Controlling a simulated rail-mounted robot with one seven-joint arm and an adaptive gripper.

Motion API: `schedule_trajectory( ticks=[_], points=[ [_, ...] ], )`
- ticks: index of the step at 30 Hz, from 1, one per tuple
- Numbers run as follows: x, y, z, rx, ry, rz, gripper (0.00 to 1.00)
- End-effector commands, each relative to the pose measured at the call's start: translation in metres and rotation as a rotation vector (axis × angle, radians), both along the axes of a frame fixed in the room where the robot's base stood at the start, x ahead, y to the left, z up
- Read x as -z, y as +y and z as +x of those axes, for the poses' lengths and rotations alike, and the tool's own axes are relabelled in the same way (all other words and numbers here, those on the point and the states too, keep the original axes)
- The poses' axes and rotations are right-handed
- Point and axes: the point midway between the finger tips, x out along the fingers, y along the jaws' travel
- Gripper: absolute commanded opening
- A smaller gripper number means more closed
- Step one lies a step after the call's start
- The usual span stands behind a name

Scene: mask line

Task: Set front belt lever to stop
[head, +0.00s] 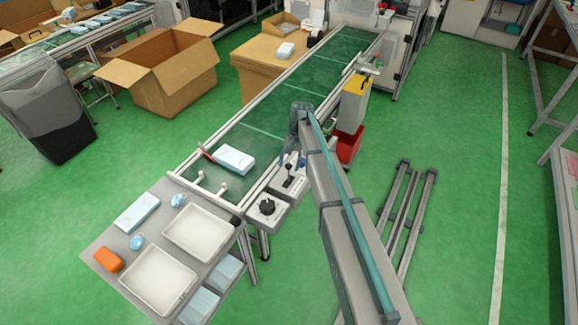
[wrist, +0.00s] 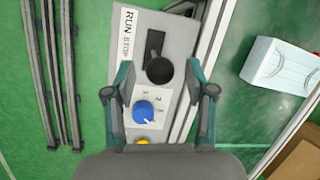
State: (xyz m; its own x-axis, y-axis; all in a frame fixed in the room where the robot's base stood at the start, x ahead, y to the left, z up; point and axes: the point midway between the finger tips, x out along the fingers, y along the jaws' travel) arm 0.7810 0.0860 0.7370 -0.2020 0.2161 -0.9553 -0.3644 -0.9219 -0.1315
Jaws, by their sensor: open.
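The front belt lever shows in the wrist view as a black ball knob (wrist: 159,70) on a grey control box (wrist: 178,38). A dark slot lies above the knob, with a RUN/STOP label beside it, RUN towards the top. The knob covers the slot's lower end, on the STOP side; its true tilt is hard to judge from above. My gripper (wrist: 159,93) is open, one finger on each side of the box, with the knob between and slightly beyond the fingertips. No contact shows. In the head view the lever (head: 288,180) stands beside the belt, below my gripper, which my arm partly hides.
A blue dial (wrist: 144,112) and yellow button (wrist: 143,141) sit on the same box. The green belt (head: 255,150) carries a pale blue mask pack (head: 233,158). Another box with a black knob (head: 267,207) stands in front. A red bin (head: 348,143) is behind, rails (head: 405,215) right.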

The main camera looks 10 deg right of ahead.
Motion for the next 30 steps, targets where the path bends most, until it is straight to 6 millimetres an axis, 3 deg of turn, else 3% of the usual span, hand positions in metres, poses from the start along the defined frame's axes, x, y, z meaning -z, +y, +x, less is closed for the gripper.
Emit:
schedule_trajectory(
  ticks=[9,15,21,30],
  points=[
    [-0.058,-0.014,0.013,0.001,-0.003,-0.001,0.55],
    [-0.087,-0.021,0.02,0.001,-0.003,-0.001,0.55],
    [-0.099,-0.023,0.022,0.001,-0.001,-0.002,0.55],
    [-0.1,-0.024,0.021,0.001,0.0,-0.001,0.55]
  ],
)
